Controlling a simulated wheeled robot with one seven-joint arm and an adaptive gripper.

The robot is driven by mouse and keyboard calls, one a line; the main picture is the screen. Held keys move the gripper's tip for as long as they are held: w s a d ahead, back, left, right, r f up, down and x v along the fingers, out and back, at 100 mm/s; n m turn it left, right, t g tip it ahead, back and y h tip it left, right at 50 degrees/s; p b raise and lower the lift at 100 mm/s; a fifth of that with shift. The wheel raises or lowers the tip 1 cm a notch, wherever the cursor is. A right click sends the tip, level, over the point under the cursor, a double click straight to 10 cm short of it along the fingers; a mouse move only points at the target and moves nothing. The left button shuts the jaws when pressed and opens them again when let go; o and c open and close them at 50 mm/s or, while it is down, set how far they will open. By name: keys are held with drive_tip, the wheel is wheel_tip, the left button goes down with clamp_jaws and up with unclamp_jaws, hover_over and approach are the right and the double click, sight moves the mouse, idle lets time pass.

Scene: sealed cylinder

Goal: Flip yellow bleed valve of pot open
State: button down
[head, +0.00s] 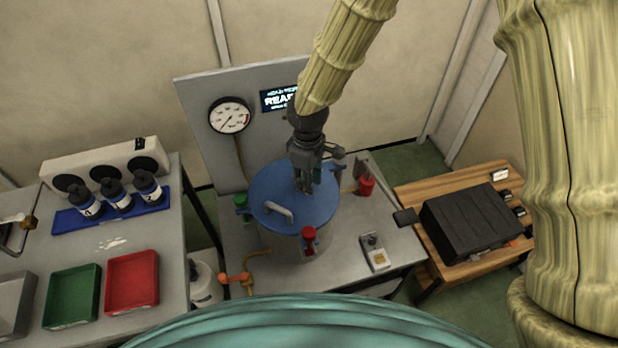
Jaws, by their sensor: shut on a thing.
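The pot (322,246) stands on the grey bench with its round blue lid (270,196) on. A pale curved handle (275,213) is on the lid. My gripper (304,189) points down at the lid, right of and behind the handle. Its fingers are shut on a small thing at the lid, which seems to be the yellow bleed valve. The fingers mostly hide it, so its lever position cannot be told. Red clamps (309,238) (366,185) and a green clamp (241,204) sit around the rim.
A pressure gauge (231,117) and a lit display (281,98) are on the panel behind. An orange valve (238,279) on a hose is at the front left. A small meter (375,252) lies right of the pot. A black case (474,224) rests on a wooden table.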

drive_tip(key=c, duration=1.2)
unclamp_jaws()
wheel_tip(320, 180, up, 12)
